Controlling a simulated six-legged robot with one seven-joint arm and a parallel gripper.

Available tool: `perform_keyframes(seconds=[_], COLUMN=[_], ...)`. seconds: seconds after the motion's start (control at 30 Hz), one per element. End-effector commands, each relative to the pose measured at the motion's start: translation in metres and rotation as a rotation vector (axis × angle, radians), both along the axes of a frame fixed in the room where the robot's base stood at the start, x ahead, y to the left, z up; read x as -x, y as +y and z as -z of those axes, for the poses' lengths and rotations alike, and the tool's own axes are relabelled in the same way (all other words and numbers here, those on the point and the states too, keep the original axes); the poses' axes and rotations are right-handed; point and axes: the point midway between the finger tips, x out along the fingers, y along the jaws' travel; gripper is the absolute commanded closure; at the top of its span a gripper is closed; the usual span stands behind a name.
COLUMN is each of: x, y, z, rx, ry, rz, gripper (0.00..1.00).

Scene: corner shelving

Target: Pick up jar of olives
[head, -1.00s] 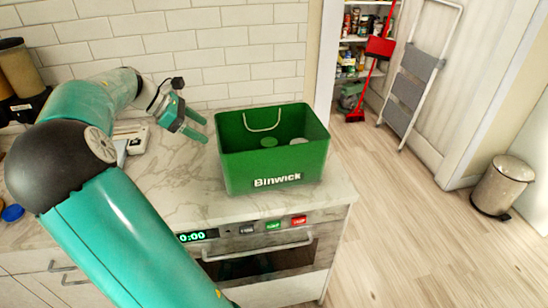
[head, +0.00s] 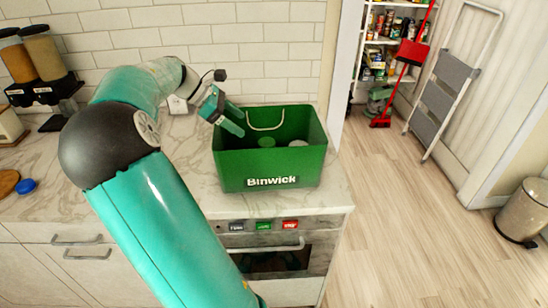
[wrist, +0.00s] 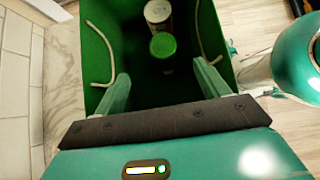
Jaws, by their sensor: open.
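A green bin marked Binwick (head: 232,172) stands on the counter, and its rim and wire handles also show in the wrist view (wrist: 97,30). Inside it is a jar with a green lid (head: 266,142), centred ahead of the fingers in the wrist view (wrist: 163,45). A white-topped container (head: 298,144) stands beside it, also seen in the wrist view (wrist: 157,12). I cannot read a label, so I cannot confirm which holds olives. My gripper (head: 241,123) is over the bin's left part, tilted down. Its fingers (wrist: 162,85) are apart and empty, with the jar beyond them.
The bin's walls surround the jar. A tiled wall (head: 250,50) is close behind the bin. An oven (head: 275,262) is below the counter. Cereal dispensers (head: 45,60) and a blue lid (head: 26,186) are at the left. Open floor (head: 400,240) lies to the right.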

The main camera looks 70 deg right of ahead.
Motion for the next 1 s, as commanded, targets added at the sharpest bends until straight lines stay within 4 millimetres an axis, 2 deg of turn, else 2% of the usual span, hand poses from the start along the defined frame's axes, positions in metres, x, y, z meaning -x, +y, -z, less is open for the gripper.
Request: perform_keyframes(seconds=[0.13,0.5,0.77,1.0], x=[0.005,0.041,0.056,0.079], y=[-0.002,-0.022,-0.03,-0.041], z=[0.007,0.054,0.069,0.094], rx=[-0.001,-0.001,-0.001,0.0], ry=[0.001,0.002,0.0,0.0], rz=[0.003,0.003,0.002,0.003], gripper=[0.26,0.26,0.26,0.26])
